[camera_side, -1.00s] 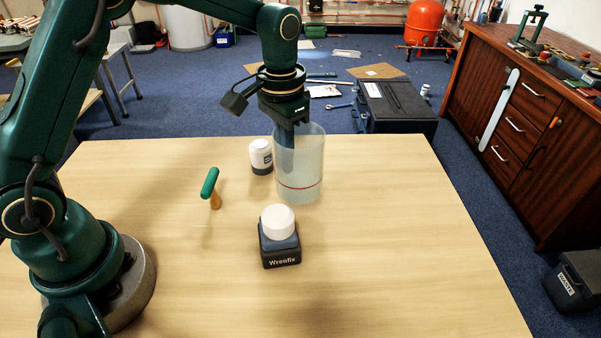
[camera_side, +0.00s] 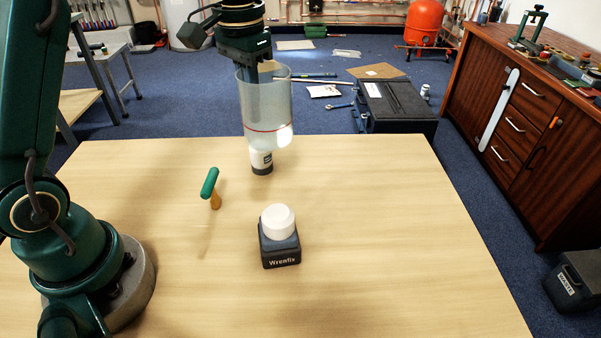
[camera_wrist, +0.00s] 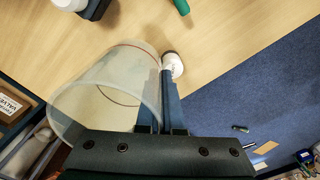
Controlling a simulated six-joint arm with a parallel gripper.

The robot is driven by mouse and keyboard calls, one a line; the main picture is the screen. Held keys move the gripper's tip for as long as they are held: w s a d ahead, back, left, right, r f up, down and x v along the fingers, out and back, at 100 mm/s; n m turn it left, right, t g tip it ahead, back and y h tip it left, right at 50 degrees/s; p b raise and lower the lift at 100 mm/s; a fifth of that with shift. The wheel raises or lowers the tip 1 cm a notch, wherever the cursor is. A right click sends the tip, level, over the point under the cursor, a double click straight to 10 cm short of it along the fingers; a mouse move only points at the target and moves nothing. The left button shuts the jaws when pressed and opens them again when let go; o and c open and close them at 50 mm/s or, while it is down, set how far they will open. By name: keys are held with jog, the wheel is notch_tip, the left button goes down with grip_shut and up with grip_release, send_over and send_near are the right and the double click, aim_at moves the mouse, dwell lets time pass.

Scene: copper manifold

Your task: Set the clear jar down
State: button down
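The clear jar (camera_side: 262,115), a frosted cylinder with a red line round it, hangs roughly upright in the air near the far edge of the table (camera_side: 350,220). My gripper (camera_side: 252,78) is shut on its wall, one finger inside and one outside. In the wrist view my gripper (camera_wrist: 158,100) pinches the wall of the jar (camera_wrist: 105,85), whose open mouth faces the camera. In the side view the jar overlaps a small white bottle (camera_side: 261,163) with a dark base band. The bottle also shows in the wrist view (camera_wrist: 173,64), just beyond the fingers.
A dark square-based container with a white lid (camera_side: 278,222), labelled Wrenfix, stands mid-table. A green-handled tool (camera_side: 209,184) is to its left. The table's right and front areas are clear. A black case (camera_side: 392,105) lies on the floor beyond the far edge.

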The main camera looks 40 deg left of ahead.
jog(key=s+d+f+m, duration=0.2)
jog(key=s+d+m, duration=0.1)
jog(key=d, duration=1)
jog(key=s+d+f+m, duration=0.1)
jog(key=s+d+m, duration=0.15)
jog(key=d, duration=1.05)
jog(key=f, duration=0.9)
jog(key=shift+w+d+f, duration=0.15)
jog(key=shift+w+f, duration=0.05)
jog(key=shift+f, duration=0.15)
jog(key=c, duration=1.1)
grip_release()
jog(key=shift+o, duration=0.2)
